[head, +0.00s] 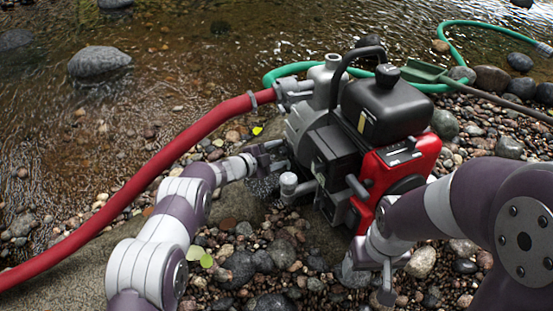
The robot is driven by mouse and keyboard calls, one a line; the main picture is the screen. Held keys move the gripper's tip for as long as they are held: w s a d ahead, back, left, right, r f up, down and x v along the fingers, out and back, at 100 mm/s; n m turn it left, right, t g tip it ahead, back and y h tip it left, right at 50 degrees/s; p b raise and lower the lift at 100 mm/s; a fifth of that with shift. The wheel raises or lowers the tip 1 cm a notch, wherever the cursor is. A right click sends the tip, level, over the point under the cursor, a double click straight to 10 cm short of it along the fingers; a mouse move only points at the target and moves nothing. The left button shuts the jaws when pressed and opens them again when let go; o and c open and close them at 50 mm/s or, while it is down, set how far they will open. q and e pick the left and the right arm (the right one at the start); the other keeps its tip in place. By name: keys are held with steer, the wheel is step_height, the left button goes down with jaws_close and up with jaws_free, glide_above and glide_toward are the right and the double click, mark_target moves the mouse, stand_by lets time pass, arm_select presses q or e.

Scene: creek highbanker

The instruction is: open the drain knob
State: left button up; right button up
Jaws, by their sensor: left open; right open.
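The motor pump (385,112) stands on the pebbles right of centre, with a black tank, a red cover and a grey pump housing (300,130). A small grey round knob (289,183) juts out low on the pump's left side; it looks like the drain knob, but I cannot tell how far it is turned. My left gripper (276,158) is open beside the pump housing, just above and left of this knob, apart from it as far as I can see. My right gripper (371,280) is open and empty, low in front of the pump's red cover, above the pebbles.
A thick red hose (150,172) runs from the pump's upper left to the lower left. A green hose (440,87) curves behind the pump. A shovel (425,72) lies at the right. Creek water fills the upper left; pebbles cover the bank.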

arm_select(q)
steer(key=c, duration=1)
steer(key=shift+c, duration=0.2)
steer(key=m, duration=0.1)
steer(key=m+t, duration=0.1)
steer(key=m, duration=0.1)
steer(key=m+t, duration=0.1)
steer(key=shift+s+f+m+h, duration=0.15)
steer(key=shift+f+m+h, duration=0.2)
steer(key=shift+m+h, duration=0.05)
steer(key=shift+f+m+t+h, duration=0.1)
steer(key=shift+m+t+h, duration=0.2)
steer(key=shift+m, duration=0.65)
steer(key=shift+f+m+t+h, duration=0.1)
steer(key=shift+m+t+h, duration=0.15)
steer(key=shift+m, duration=0.7)
steer(key=o, duration=1)
